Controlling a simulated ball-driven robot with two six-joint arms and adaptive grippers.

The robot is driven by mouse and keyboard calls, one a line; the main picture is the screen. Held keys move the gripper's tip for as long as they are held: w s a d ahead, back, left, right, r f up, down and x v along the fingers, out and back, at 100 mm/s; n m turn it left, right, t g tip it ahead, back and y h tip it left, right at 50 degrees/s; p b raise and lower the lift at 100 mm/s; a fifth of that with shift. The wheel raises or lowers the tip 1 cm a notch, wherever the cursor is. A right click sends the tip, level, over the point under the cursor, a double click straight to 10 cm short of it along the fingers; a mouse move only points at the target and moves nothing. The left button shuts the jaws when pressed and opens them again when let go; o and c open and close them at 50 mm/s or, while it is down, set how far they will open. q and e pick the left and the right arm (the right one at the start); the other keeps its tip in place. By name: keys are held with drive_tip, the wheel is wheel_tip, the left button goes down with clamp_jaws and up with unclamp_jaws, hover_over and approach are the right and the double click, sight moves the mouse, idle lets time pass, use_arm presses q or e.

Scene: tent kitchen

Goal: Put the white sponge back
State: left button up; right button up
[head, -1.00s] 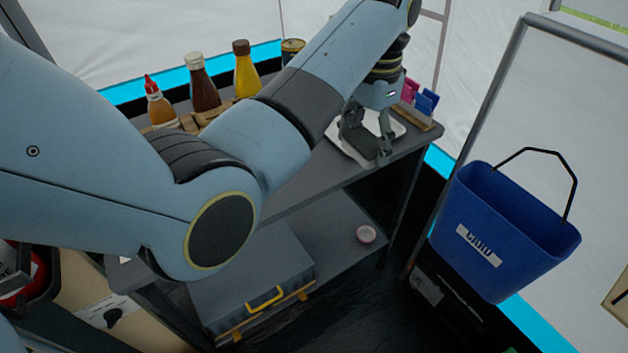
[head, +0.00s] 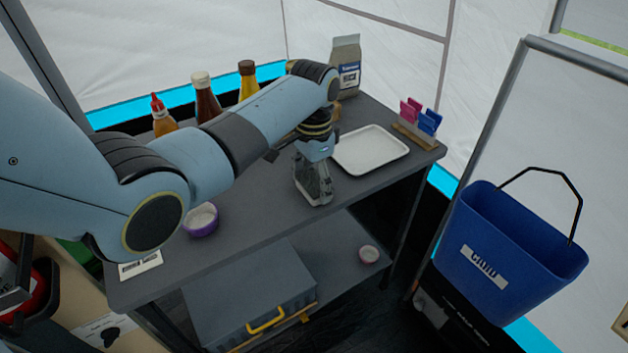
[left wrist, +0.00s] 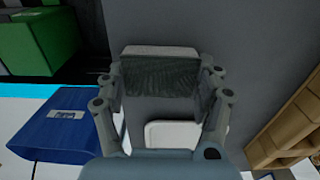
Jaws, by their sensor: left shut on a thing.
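My left gripper (head: 314,190) is above the grey table top (head: 262,212), to the left of the white tray (head: 368,152). In the left wrist view it (left wrist: 162,88) is shut on the white sponge (left wrist: 160,51), which has a dark scouring side (left wrist: 160,77) facing the camera. In the head view the fingers mostly hide the sponge. The white tray looks empty; part of it also shows in the left wrist view (left wrist: 172,134). My right gripper is not in view.
Bottles (head: 207,100) and a paper bag (head: 345,68) stand along the back. A purple bowl (head: 202,222) and a label card (head: 140,266) are at the left. Coloured clips in a wooden holder (head: 416,130) stand at the right end. A blue bucket (head: 510,250) is beyond.

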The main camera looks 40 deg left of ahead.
sight(314, 182)
use_arm(q)
drive_tip(key=o, duration=1.1)
wheel_tip(314, 182, up, 12)
drive_tip(key=shift+r+p, duration=0.1)
drive_tip(key=shift+p, duration=0.55)
